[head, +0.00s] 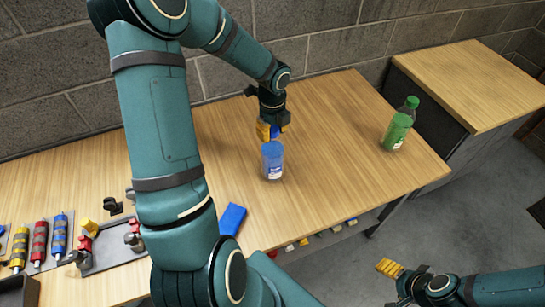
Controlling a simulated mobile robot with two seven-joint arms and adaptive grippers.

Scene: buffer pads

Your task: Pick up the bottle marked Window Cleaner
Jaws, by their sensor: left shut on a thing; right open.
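A clear bottle with blue contents (273,160) and a white-and-blue label stands upright over the middle of the wooden table; I cannot read its label, nor tell whether its base touches the table. My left gripper (271,132) reaches down from above, its yellow fingers shut on the top of the blue bottle and partly hiding it. A green bottle with a green cap (399,125) stands upright near the table's right edge; its white label is too small to read. My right gripper (390,267) is open and empty, out over the floor at the lower right.
On the wooden table (330,125) lie a blue block (232,219) and a grey tray (105,247) with small parts at the left. A wood-topped cabinet (470,80) adjoins at right; a block wall stands behind.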

